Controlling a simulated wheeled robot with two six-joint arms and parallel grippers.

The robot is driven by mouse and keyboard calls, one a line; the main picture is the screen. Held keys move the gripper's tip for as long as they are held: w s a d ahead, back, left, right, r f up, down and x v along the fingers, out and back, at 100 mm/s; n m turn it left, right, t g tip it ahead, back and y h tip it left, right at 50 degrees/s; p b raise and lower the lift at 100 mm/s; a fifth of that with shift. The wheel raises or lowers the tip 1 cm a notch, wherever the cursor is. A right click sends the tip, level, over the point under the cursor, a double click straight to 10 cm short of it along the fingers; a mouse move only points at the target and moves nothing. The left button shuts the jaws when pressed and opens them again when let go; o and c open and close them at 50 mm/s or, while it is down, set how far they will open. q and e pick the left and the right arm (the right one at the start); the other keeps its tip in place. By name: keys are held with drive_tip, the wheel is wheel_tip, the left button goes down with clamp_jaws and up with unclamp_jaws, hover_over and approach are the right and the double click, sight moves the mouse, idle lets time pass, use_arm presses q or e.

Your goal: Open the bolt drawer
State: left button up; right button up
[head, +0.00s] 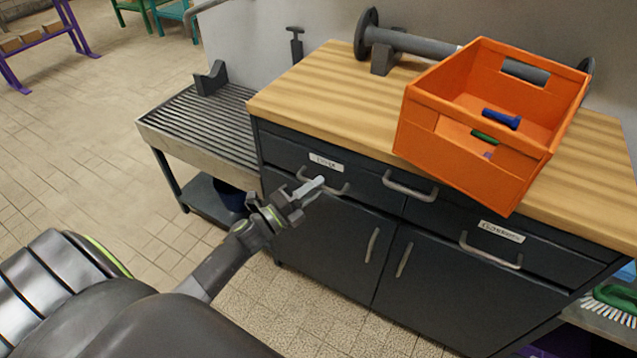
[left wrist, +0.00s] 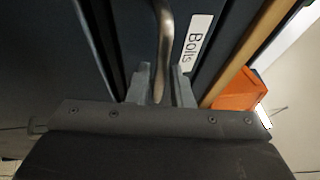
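The bolt drawer (head: 285,158) is the upper left drawer of the dark cabinet and looks shut. It has a white label, which reads "Bolts" in the left wrist view (left wrist: 194,43), and a grey bar handle (head: 338,190). My left gripper (head: 307,190) is at this handle, in front of the drawer. In the left wrist view its two fingers (left wrist: 161,88) stand on either side of the handle (left wrist: 165,40), with gaps showing. The gripper is open, and I cannot tell whether a finger touches the handle. My right gripper is not in view.
An orange crate (head: 425,140) with several bolts stands on the wooden worktop (head: 320,85). Other drawers with handles and two cupboard doors (head: 335,245) are on the cabinet front. A slatted grey bench (head: 205,125) adjoins at left.

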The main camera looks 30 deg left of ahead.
use_arm(q)
drive_tip(key=shift+w+d+r, duration=0.1)
drive_tip(key=shift+w+d, duration=0.15)
drive_tip(key=shift+w, duration=0.35)
clamp_jaws()
